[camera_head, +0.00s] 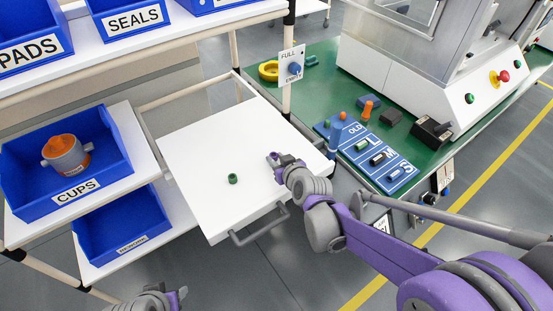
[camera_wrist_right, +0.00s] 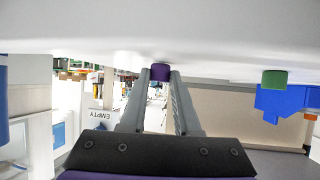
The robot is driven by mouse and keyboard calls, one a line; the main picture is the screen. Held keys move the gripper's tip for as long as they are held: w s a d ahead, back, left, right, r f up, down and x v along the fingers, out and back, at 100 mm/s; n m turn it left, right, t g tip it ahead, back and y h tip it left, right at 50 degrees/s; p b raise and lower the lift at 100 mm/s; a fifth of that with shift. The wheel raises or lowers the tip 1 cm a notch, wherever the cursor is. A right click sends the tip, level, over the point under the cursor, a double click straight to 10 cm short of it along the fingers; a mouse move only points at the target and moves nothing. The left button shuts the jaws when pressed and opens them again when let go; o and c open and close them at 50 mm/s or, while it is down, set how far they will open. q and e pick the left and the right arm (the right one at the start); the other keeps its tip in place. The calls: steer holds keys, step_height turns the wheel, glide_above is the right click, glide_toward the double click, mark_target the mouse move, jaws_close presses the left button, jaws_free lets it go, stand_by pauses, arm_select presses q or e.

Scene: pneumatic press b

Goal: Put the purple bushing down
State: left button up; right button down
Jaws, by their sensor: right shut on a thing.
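The purple bushing (camera_wrist_right: 160,72) is between the two fingertips of my right gripper (camera_wrist_right: 160,80), which is shut on it. The right wrist view is upside down, with the white tabletop (camera_wrist_right: 60,28) along its top. The bushing is at or very near that surface; I cannot tell whether it touches. In the head view my right gripper (camera_head: 274,159) is low over the right part of the white tabletop (camera_head: 195,150). My left gripper (camera_head: 180,294) shows only partly at the bottom edge, and its jaws are unclear.
A green bushing (camera_head: 233,179) stands on the tabletop, left of my right gripper. Free white surface lies around it. A blue sorting board (camera_head: 357,146) with bushings is on the green bench (camera_head: 320,75). A blue CUPS bin (camera_head: 115,150) is at the left. A grey handle (camera_head: 262,226) is at the front.

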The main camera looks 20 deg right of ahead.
steer(key=shift+f, duration=0.2)
steer(key=c, duration=0.6)
jaws_free()
steer(key=shift+r, duration=0.1)
steer(key=shift+c, duration=0.2)
steer(key=shift+r, duration=0.1)
steer(key=shift+s+r, duration=0.15)
steer(key=p+v, duration=0.3)
steer(key=v, duration=0.8)
steer(key=s+f+m+g+h, duration=0.1)
steer(key=s+f+g, duration=0.2)
steer(key=s, duration=0.6)
steer(key=s+d+f+g+h, duration=0.1)
steer(key=s+f+g, duration=0.2)
steer(key=s, duration=0.7)
steer(key=shift+s+d+m+g, duration=0.2)
steer(key=shift+d+m+g, duration=0.15)
steer(key=shift+g, duration=0.25)
